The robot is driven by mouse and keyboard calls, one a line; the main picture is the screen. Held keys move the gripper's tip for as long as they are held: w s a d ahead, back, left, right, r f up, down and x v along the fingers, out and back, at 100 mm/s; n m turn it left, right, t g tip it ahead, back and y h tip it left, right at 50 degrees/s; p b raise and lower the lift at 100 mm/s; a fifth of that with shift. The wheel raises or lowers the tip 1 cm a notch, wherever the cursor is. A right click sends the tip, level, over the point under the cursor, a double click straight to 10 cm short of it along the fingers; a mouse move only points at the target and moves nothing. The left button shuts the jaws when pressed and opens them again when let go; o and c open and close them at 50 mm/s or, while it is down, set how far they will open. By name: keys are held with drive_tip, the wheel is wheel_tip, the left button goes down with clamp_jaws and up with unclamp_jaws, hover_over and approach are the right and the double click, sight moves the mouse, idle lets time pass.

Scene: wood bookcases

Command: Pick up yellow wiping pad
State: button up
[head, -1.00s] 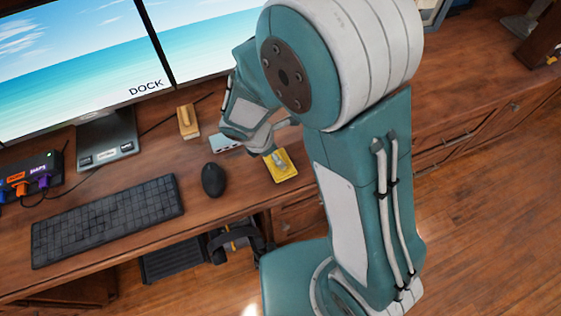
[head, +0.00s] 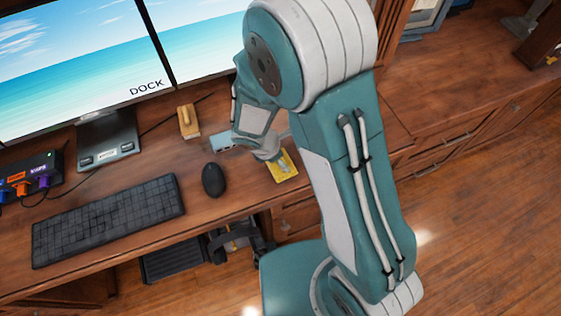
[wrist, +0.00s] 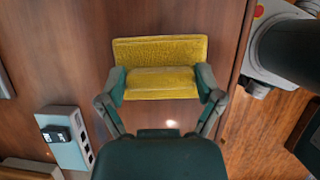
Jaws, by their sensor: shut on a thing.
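The yellow wiping pad (head: 284,168) lies on the wooden desk near its front edge, to the right of the mouse in the head view. In the wrist view the yellow wiping pad (wrist: 160,50) is a textured flat pad with a raised ridge across it. My gripper (wrist: 161,84) has its two fingers at either end of that ridge and is shut on it. In the head view my gripper (head: 275,158) is over the pad and hides part of it. The pad appears to be at desk level; I cannot tell any gap below it.
A black mouse (head: 213,180) and keyboard (head: 108,220) lie to the left. A wooden-handled block (head: 188,121) and a pale blue hub-like box (wrist: 65,137) are near. Monitors (head: 80,60) stand behind. The desk edge (wrist: 240,85) is close to the pad.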

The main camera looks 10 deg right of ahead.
sight(286, 159)
drive_tip(key=shift+a+r, duration=0.15)
drive_tip(key=shift+r, duration=0.3)
wheel_tip(286, 159, up, 2)
drive_tip(key=shift+r, duration=0.1)
drive_tip(key=s+a+r, duration=0.9)
drive_tip(key=s+r, duration=0.1)
drive_tip(key=shift+a, duration=0.3)
drive_tip(key=shift+s, duration=0.1)
drive_tip(key=o, duration=0.4)
drive_tip(key=shift+c, duration=1.4)
